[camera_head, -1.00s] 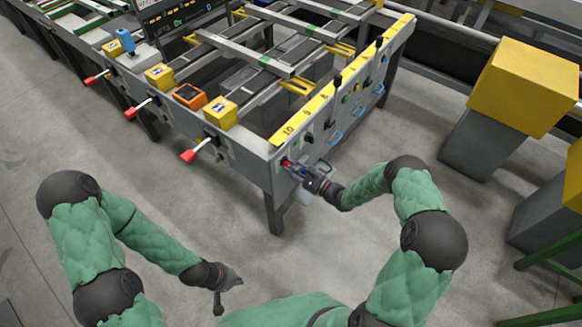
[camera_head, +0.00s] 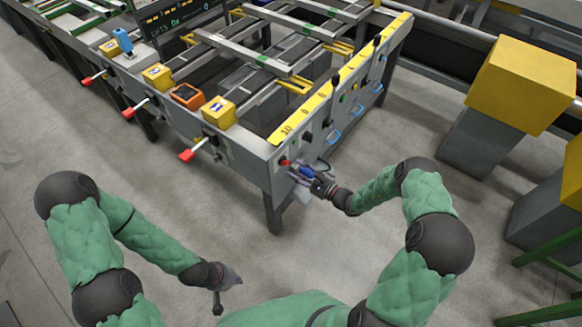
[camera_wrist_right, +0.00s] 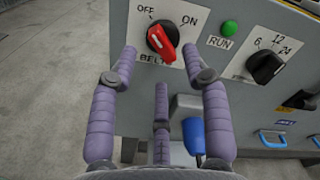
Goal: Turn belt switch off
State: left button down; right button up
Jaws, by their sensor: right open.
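The belt switch (camera_wrist_right: 162,38) is a red handle on a black round base, on a white plate marked OFF, ON and BELT. Its handle slants from upper left, on the OFF side, to lower right. In the head view the red switch (camera_head: 284,162) shows at the near corner of the table's end panel. My right gripper (camera_wrist_right: 160,58) is open, with a fingertip on each side of the switch and a third finger below; I cannot tell whether any touches it. In the head view my right gripper (camera_head: 304,174) is just off the panel. My left gripper (camera_head: 226,284) hangs low, far from the panel; its jaws are unclear.
Right of the switch are a green RUN button (camera_wrist_right: 228,28) and a black dial (camera_wrist_right: 264,66). A blue handle (camera_wrist_right: 194,136) is below, close to the right finger. Red-tipped levers (camera_head: 193,154) stick out along the table's left side. The floor in front is clear.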

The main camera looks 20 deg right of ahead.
jog(key=v, duration=0.8)
jog(key=shift+s, duration=0.1)
jog(key=s+a+f+n+g+y, duration=0.2)
jog(key=s+a+f+n+g, duration=0.4)
jog(key=s+a+g, duration=0.65)
jog(key=s+a+f+n+g+h+p, duration=0.1)
jog(key=s+f+n+h, duration=0.3)
jog(key=s+n+h, duration=0.5)
jog(key=shift+s+a+n, duration=0.3)
jog(key=shift+a+n, duration=0.05)
jog(key=shift+n, duration=0.55)
